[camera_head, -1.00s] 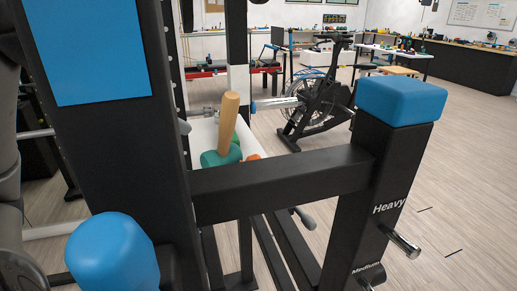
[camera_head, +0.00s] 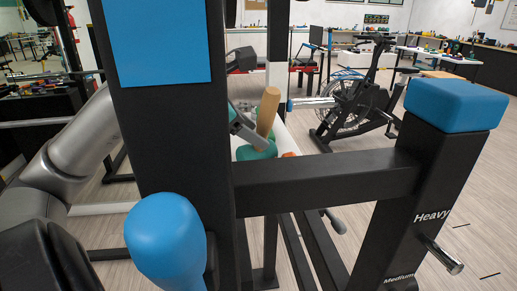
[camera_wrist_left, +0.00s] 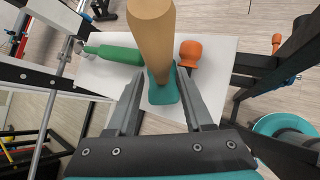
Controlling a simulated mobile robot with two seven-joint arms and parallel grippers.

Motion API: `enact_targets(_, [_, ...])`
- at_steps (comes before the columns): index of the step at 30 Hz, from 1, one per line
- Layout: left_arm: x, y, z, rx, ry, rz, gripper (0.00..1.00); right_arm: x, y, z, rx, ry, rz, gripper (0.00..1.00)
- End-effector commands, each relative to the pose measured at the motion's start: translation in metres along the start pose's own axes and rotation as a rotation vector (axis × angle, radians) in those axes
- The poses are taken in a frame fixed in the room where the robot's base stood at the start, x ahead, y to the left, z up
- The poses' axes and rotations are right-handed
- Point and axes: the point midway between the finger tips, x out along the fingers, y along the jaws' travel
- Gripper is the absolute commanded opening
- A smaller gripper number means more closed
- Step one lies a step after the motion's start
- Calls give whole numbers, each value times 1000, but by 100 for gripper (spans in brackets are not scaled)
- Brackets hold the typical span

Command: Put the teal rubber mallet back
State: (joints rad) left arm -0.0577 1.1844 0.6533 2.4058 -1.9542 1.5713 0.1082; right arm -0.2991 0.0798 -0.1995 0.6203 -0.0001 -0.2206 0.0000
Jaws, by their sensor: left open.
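The teal rubber mallet (camera_head: 257,151) stands head down with its wooden handle pointing up, on a white shelf behind the black rack beam. Its handle and teal head (camera_wrist_left: 165,90) show large in the left wrist view. My left gripper (camera_head: 247,128) is beside the mallet, partly hidden by the black post. In the left wrist view, my left gripper (camera_wrist_left: 160,74) is open, with its fingers on either side of the mallet; I cannot tell whether they touch it. My right gripper is not in view.
A green-handled object (camera_wrist_left: 115,53) and an orange object (camera_wrist_left: 190,53) lie close to the mallet on the white shelf (camera_wrist_left: 85,75). The black crossbeam (camera_head: 330,180) and a blue-padded post (camera_head: 455,105) stand in front. An exercise bike (camera_head: 350,110) is behind.

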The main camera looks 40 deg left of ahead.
Motion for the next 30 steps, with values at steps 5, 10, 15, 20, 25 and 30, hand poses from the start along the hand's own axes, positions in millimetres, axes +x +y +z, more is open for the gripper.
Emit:
enact_targets(5, [22,-1,1,0,3,-1,51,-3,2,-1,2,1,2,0])
enact_targets(10, [34,-1,1,0,2,-1,51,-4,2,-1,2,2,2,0])
enact_targets(15, [35,-2,2,0,0,-1,51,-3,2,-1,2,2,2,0])
enact_targets(20, [35,-2,2,0,0,-1,43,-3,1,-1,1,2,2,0])
enact_targets(25, [35,-2,2,0,0,-1,24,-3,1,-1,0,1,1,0])
enact_targets(30, [34,-2,2,0,0,-1,5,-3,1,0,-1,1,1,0])
